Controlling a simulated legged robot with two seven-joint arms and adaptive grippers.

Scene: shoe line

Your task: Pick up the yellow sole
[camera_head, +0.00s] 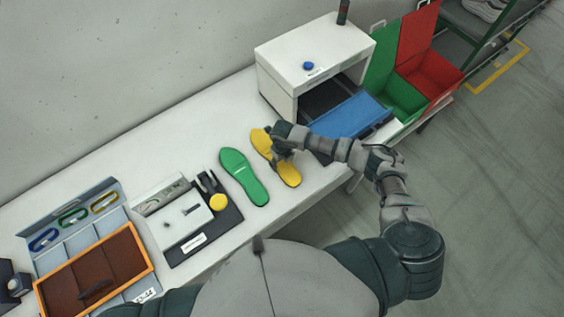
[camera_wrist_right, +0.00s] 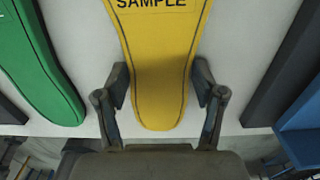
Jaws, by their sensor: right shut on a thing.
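The yellow sole (camera_head: 287,175) is on the white table, to the right of a green sole (camera_head: 243,176). My right gripper (camera_head: 276,150) comes in from the right and is shut on the yellow sole across its middle, hiding part of it. In the right wrist view, the fingers (camera_wrist_right: 162,88) stand one on each side of the yellow sole (camera_wrist_right: 163,45), which bears the word "SAMPLE". I cannot tell whether the sole is clear of the table. My left gripper is out of view.
A white box machine (camera_head: 315,50) with a blue tray (camera_head: 350,115) stands just behind and right of the gripper. Green (camera_head: 402,95) and red (camera_head: 437,72) bins are beyond. An orange-framed brown panel (camera_head: 115,255) lies at the left. Bare table (camera_head: 215,130) lies behind the green sole.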

